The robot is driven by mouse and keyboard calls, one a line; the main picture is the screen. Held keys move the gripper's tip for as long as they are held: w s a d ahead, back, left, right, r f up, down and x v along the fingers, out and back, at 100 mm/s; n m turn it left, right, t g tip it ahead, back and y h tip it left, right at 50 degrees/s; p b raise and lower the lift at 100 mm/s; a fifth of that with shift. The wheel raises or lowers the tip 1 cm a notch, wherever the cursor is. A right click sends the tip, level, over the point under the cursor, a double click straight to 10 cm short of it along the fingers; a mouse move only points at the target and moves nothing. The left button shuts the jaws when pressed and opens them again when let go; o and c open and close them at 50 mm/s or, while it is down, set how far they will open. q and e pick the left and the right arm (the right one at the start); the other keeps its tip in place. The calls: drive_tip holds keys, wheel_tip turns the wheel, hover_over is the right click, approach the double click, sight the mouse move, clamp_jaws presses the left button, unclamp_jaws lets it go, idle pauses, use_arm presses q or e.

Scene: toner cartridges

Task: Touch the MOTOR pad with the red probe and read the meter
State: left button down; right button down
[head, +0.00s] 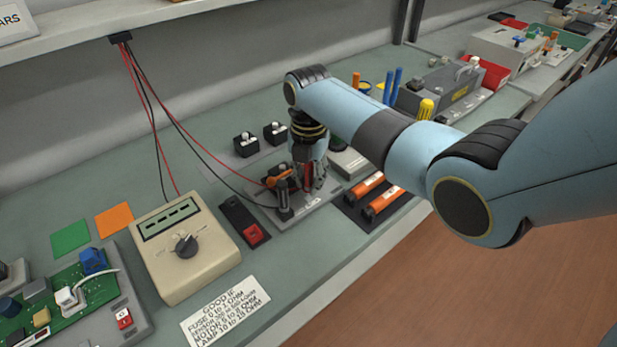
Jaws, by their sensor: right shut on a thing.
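The cream meter (213,254) stands on the bench left of centre, with a dark dial and a display (168,219) showing dashes. My right gripper (313,188) points down over a grey test plate (322,211) and is shut on the red probe (308,174), of which only a little shows between the fingers. A red lead runs from the shelf to this spot. A black post (284,206) with an orange part above it stands beside the gripper. I cannot make out the MOTOR pad; the gripper hides part of the plate. My left gripper is not in view.
A black holder with a red block (253,233) lies between meter and plate. Orange cartridges (384,201) lie on a dark tray to the right. Two black blocks (246,144) stand behind. A limits card (225,310) lies in front. Red and black leads hang from the shelf.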

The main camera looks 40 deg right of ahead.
drive_tip(key=shift+f+b, duration=0.3)
drive_tip(key=shift+f, duration=0.3)
idle(0.5)
idle(1.1)
wheel_tip(320, 180, up, 5)
drive_tip(key=p, duration=0.6)
drive_tip(key=shift+r, duration=0.1)
drive_tip(key=shift+r+p, duration=0.5)
drive_tip(key=shift+r, duration=0.45)
drive_tip(key=shift+s+f, duration=0.1)
drive_tip(key=shift+f, duration=0.05)
